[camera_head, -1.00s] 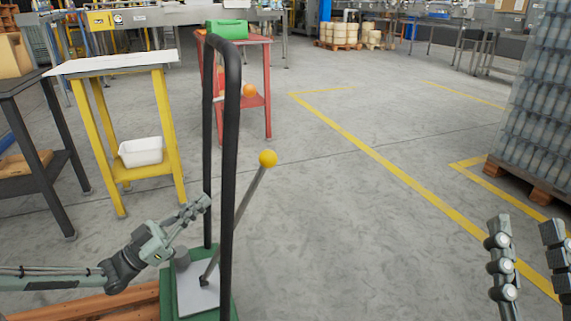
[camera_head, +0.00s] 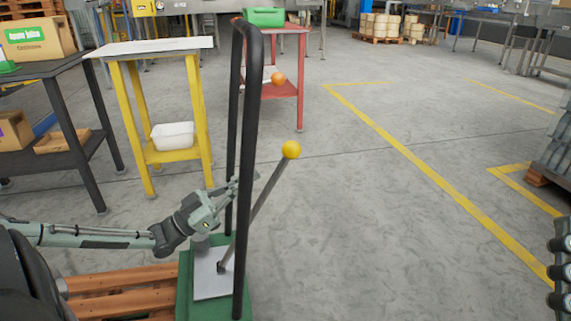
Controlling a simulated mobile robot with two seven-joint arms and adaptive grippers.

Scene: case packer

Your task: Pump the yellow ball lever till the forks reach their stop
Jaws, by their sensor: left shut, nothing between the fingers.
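The yellow ball (camera_head: 291,149) tops a thin grey lever (camera_head: 264,202) that leans up and to the right from the green base (camera_head: 185,291) of the pump truck. A tall black handle frame (camera_head: 254,110) stands upright beside the lever. My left gripper (camera_head: 234,187) is shut and empty, at the left side of the handle frame, lower than the ball and apart from it. Its fingertips are partly behind the black frame. My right gripper (camera_head: 562,265) shows only in part at the right edge; its fingertips are cut off. The forks cannot be made out.
A wooden pallet (camera_head: 120,283) lies left of the green base. A yellow-legged table (camera_head: 133,115) with a white bin (camera_head: 173,136), a dark table (camera_head: 62,110) and a red stand (camera_head: 300,70) stand beyond. The floor right of the lever is clear.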

